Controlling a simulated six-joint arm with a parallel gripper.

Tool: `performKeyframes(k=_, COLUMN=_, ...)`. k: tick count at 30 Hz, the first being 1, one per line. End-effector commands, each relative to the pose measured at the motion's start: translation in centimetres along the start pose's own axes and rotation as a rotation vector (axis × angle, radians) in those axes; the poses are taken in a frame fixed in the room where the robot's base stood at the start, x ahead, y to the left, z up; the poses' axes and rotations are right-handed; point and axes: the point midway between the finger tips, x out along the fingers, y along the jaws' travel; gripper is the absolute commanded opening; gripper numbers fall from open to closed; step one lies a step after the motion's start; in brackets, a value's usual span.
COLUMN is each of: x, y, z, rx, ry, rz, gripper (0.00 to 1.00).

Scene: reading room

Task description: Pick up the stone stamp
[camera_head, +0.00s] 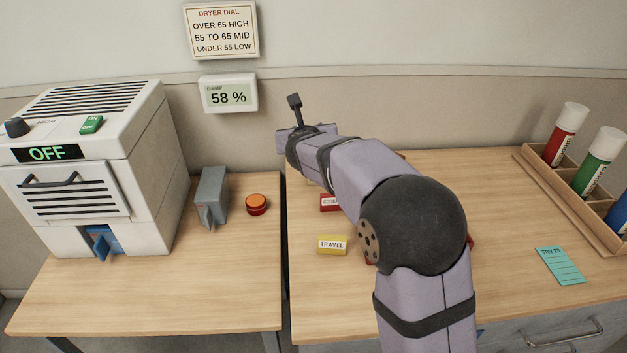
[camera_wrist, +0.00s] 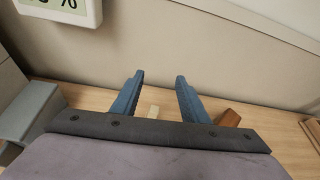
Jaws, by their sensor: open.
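My gripper (camera_wrist: 158,78) shows in the wrist view with its two blue fingers apart and nothing held between them. A reddish-brown block (camera_wrist: 228,118) lies just right of the right finger, partly hidden by my gripper's dark edge. In the head view my arm covers the area near the wall, and I cannot make out the stamp or the fingertips there.
A yellow TRAVEL block (camera_head: 332,245) and a red block (camera_head: 329,203) lie beside my arm. A wooden rack (camera_head: 545,178) of tubes and a teal card (camera_head: 560,266) are right.

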Motion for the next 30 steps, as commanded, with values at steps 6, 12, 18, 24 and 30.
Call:
performKeyframes(k=6, x=1.5, y=-0.3, z=-1.9, rx=0.150, ry=0.006, rz=-0.056, gripper=0.41)
performKeyframes(k=12, x=2.4, y=0.0, z=-4.2, rx=0.144, ry=0.007, rz=-0.054, gripper=0.41)
performKeyframes(k=18, x=3.7, y=0.4, z=-7.4, rx=0.140, ry=0.009, rz=-0.053, gripper=0.41)
performKeyframes(k=24, x=4.9, y=0.8, z=-10.3, rx=0.142, ry=0.006, rz=-0.052, gripper=0.41)
performKeyframes(k=30, x=5.2, y=0.9, z=-10.9, rx=0.145, ry=0.002, rz=-0.051, gripper=0.41)
